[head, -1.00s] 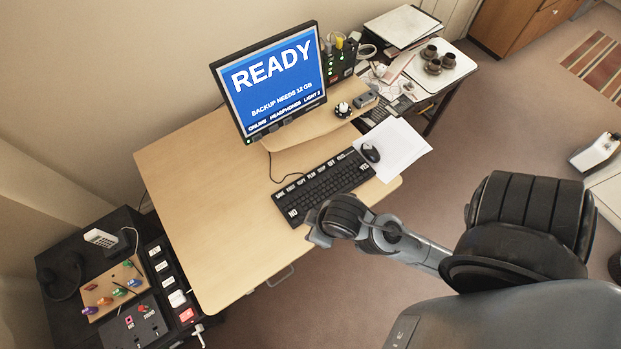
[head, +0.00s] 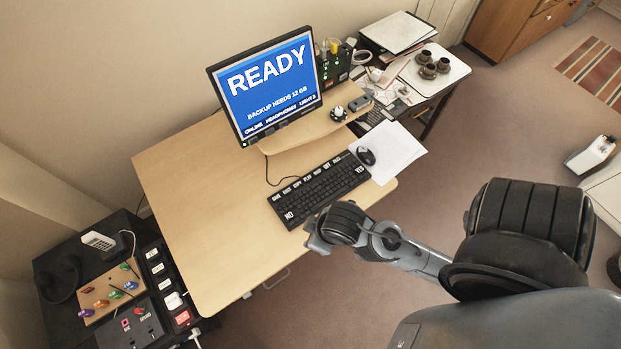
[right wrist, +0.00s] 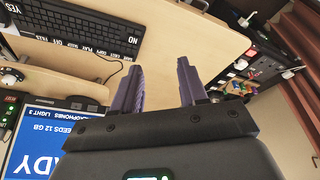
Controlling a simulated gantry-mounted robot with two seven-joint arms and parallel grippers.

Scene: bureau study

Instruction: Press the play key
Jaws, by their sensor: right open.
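The black keyboard (head: 322,190) lies on the desk in front of the monitor. A row of small labelled keys runs along its back edge; the play key (head: 308,178) seems to be near the middle of that row. It also shows upside down in the right wrist view (right wrist: 85,48). Large NO and YES keys sit at the keyboard's ends. My right gripper (right wrist: 160,66) is open and empty, with both fingers apart over the desk beside the keyboard. My left gripper is not in view.
The monitor (head: 267,83) reads READY and stands behind the keyboard. A mouse (head: 366,156) lies on white paper to the right. A black control panel (head: 165,285) and a board of coloured knobs stand at the lower left. The desk's left part (head: 205,205) is clear.

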